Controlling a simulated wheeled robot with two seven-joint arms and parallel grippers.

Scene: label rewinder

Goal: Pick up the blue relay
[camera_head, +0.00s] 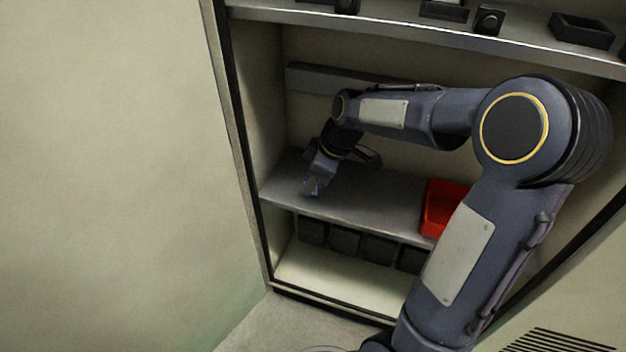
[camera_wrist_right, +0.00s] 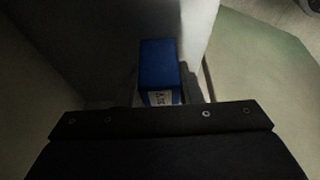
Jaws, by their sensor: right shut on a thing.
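The blue relay (camera_wrist_right: 158,64) is a small blue block with a white printed label, seen between the fingers in the right wrist view. In the head view only small bits of blue (camera_head: 316,195) show, at the tips of my right gripper (camera_head: 312,187). My right gripper is shut on the relay, over the left part of the grey middle shelf (camera_head: 375,204). The fingers hide most of the relay in the head view. I cannot tell whether the relay touches the shelf. My left gripper is in neither view.
A red bin (camera_head: 438,204) stands on the same shelf to the right, partly behind my arm. Several dark boxes (camera_head: 345,240) sit below this shelf. The upper shelf (camera_head: 420,32) holds dark parts and trays. The cabinet's left wall is close to the gripper.

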